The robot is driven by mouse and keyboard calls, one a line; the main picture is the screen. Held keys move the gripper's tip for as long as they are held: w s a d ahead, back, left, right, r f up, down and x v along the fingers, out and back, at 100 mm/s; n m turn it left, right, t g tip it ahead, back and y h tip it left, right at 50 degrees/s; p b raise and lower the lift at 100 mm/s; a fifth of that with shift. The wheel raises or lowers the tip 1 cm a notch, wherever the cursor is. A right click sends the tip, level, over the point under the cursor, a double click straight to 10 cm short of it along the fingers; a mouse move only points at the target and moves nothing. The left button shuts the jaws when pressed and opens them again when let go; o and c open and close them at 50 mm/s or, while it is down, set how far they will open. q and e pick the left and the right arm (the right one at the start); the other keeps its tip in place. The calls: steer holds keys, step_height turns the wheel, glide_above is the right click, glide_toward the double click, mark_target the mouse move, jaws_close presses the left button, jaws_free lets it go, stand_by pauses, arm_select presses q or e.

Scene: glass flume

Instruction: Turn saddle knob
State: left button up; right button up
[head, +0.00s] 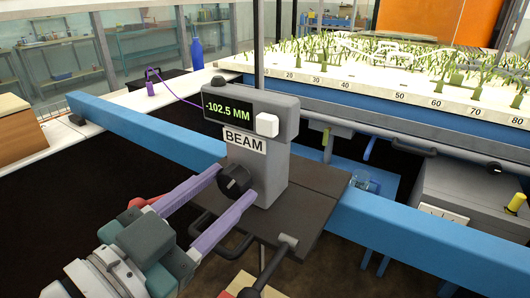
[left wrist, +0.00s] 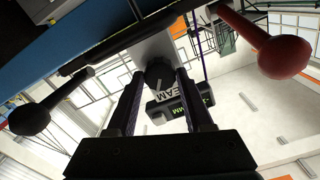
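The saddle knob (head: 234,180) is a dark, ridged round knob on the front of the grey saddle post (head: 272,178), below the BEAM label. The display (head: 229,109) above reads -102.5 MM. My left gripper (head: 237,183) is open, with one purple finger on each side of the knob. In the left wrist view the knob (left wrist: 160,75) sits between the fingertips of my left gripper (left wrist: 160,80), with what looks like a narrow gap on each side. The tips partly cover the knob's edges. My right gripper is not in view.
The saddle straddles a blue beam (head: 400,235). A black ball-ended lever (head: 287,241) is close to the lower finger. A red ball handle (left wrist: 283,57) is right in the left wrist view. A planted white bed (head: 400,90) lies behind; a blue bottle (head: 197,53) stands at the back.

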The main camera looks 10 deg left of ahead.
arm_select(q)
jaws_close()
steer(key=shift+o, duration=2.4)
jaws_free()
steer(key=v, duration=1)
steer(key=shift+b, duration=0.3)
